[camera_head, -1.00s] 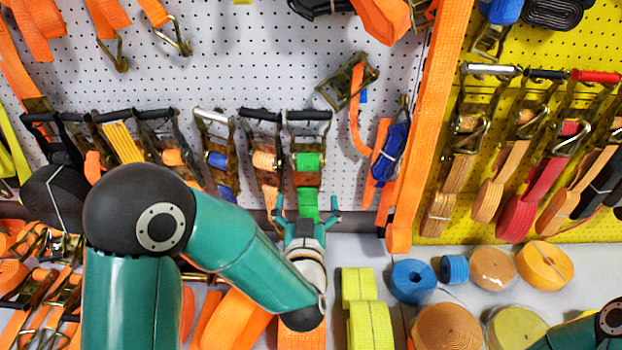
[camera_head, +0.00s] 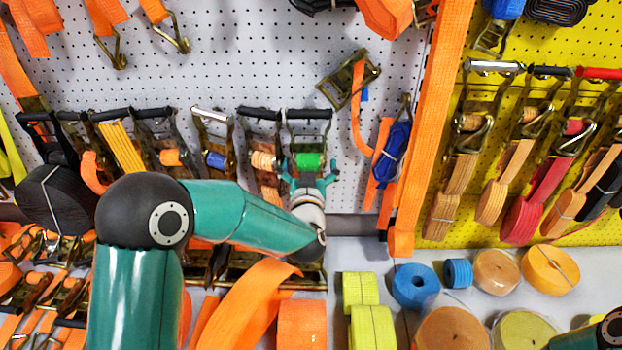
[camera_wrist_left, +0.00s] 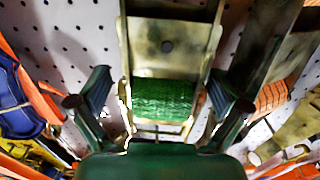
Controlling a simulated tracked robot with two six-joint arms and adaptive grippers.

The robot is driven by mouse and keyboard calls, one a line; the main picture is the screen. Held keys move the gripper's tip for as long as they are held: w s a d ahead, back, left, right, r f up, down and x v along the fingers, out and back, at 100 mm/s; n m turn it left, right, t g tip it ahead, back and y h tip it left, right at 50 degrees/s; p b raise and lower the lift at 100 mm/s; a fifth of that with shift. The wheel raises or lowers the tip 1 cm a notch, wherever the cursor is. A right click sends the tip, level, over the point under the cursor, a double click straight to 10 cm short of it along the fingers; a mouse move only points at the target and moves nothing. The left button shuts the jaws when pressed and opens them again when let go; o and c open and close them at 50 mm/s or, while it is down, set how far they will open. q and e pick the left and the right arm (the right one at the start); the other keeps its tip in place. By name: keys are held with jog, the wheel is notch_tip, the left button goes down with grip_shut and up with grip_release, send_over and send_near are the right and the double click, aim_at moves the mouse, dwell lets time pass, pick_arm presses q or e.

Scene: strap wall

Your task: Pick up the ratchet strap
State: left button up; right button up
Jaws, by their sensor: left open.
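The ratchet strap with green webbing (camera_head: 308,160) hangs on the white pegboard, with a dark handle at its top and a brass-coloured metal frame. In the left wrist view its green webbing (camera_wrist_left: 162,98) is close, in the middle of the picture. My left gripper (camera_head: 309,183) is open in front of the strap's lower part. In the left wrist view the fingers (camera_wrist_left: 160,105) stand on either side of the metal frame, apart from each other. I cannot tell whether they touch it. Of my right arm only a piece shows at the lower right corner; its gripper is out of view.
A ratchet strap with pale orange webbing (camera_head: 263,160) hangs close on the left. A blue strap bundle (camera_head: 391,152) hangs to the right. Yellow rolls (camera_head: 371,328), a blue roll (camera_head: 413,286) and orange rolls (camera_head: 301,324) stand on the shelf below.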

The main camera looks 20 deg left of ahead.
aim_at(309, 151)
pick_arm(q)
jog(key=c, duration=1.6)
jog(key=shift+r, duration=0.15)
jog(key=shift+c, duration=0.8)
jog(key=shift+r, duration=0.15)
jog(key=shift+r+p, duration=1.1)
jog(key=shift+r, duration=0.7)
jog(key=p+v, duration=0.1)
jog(key=v, duration=1.7)
jog(key=shift+p, duration=0.4)
